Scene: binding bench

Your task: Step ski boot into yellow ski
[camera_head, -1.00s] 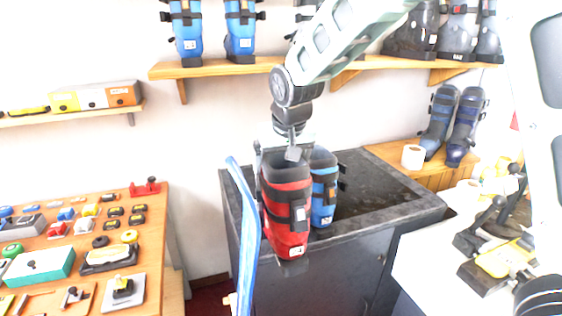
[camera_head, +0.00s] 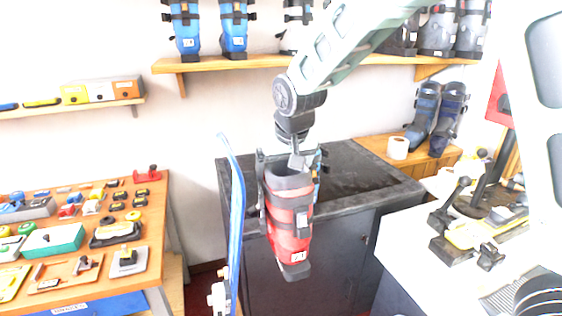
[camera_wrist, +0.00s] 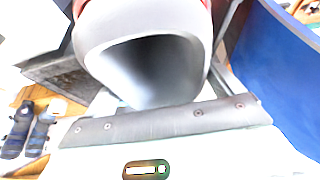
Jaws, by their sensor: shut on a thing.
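A red and grey ski boot (camera_head: 290,222) hangs upright, toe low, in front of the dark cabinet in the head view. My gripper (camera_head: 289,168) is shut on its upper cuff from above. In the wrist view the boot's grey open cuff (camera_wrist: 150,55) fills the top middle. A yellow piece with black binding parts (camera_head: 466,236) lies on the white bench at the right; I cannot tell whether it is the whole yellow ski. The boot is well to its left and apart from it.
A blue ski (camera_head: 236,215) stands upright just left of the boot. The dark cabinet top (camera_head: 365,175) is behind, with a blue boot mostly hidden by the red one. A tool table (camera_head: 150,225) stands left. The white bench (camera_head: 410,245) is at right, with a dark stand.

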